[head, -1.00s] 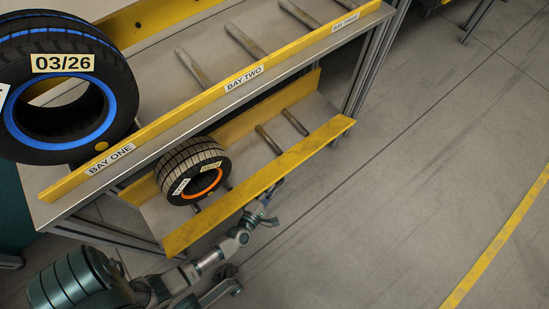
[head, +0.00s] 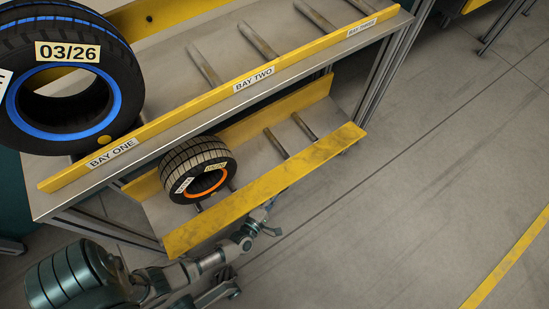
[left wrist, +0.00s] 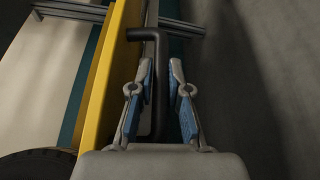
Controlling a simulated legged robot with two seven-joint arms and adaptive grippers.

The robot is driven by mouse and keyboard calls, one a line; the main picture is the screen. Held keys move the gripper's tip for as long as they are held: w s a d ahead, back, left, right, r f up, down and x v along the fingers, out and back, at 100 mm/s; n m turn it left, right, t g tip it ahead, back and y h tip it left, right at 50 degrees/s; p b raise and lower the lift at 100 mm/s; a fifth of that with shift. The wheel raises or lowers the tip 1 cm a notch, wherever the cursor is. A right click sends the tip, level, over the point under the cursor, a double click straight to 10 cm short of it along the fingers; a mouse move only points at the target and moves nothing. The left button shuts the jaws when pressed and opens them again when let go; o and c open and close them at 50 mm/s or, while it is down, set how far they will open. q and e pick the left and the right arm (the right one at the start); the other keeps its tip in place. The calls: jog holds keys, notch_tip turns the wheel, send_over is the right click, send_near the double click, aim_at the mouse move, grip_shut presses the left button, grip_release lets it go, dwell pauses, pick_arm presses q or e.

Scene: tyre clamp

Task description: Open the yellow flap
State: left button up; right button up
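The yellow flap (head: 290,178) runs along the front of the lower shelf, with scuffed paint. In the left wrist view it is the yellow board (left wrist: 108,75) left of the fingers. A black bent handle (left wrist: 158,85) stands out beside it. My left gripper (left wrist: 163,68) is around this handle, one blue-padded finger on each side. A gap shows between the handle and the right finger; I cannot tell whether the left finger touches. My right gripper is not in view.
A tyre with an orange rim (head: 198,170) sits on the lower shelf behind the flap. A large blue-ringed tyre (head: 62,80) stands on the upper shelf at left. The upper yellow rail (head: 200,105) carries bay labels. The floor (head: 400,220) to the right is clear.

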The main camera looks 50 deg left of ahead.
pick_arm(q)
jog(key=o, duration=0.4)
jog(key=shift+s, duration=0.1)
jog(key=v, duration=1.2)
